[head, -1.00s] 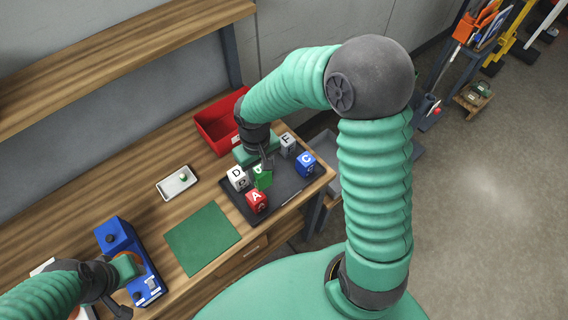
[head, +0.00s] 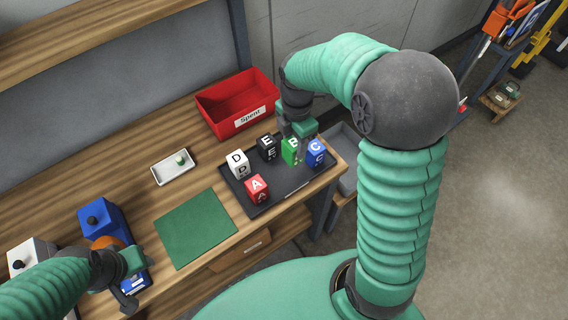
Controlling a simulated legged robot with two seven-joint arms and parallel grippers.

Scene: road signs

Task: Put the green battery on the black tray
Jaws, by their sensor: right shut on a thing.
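The green battery (head: 290,151), a block marked B, is in my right gripper (head: 297,152) at the back right of the black tray (head: 283,186). My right gripper is shut on it and hides part of it. I cannot tell whether its base touches the tray. A black block marked E (head: 266,149) is left of it and a blue block marked C (head: 316,153) right of it. A white block marked D (head: 238,164) and a red block marked A (head: 257,188) stand on the tray. My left gripper (head: 132,284) is at the lower left; its jaw opening is unclear.
A red bin (head: 225,110) labelled Spent stands behind the tray. A green mat (head: 195,228) lies in front. Blue (head: 102,222) and white (head: 30,256) boxes stand near my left arm.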

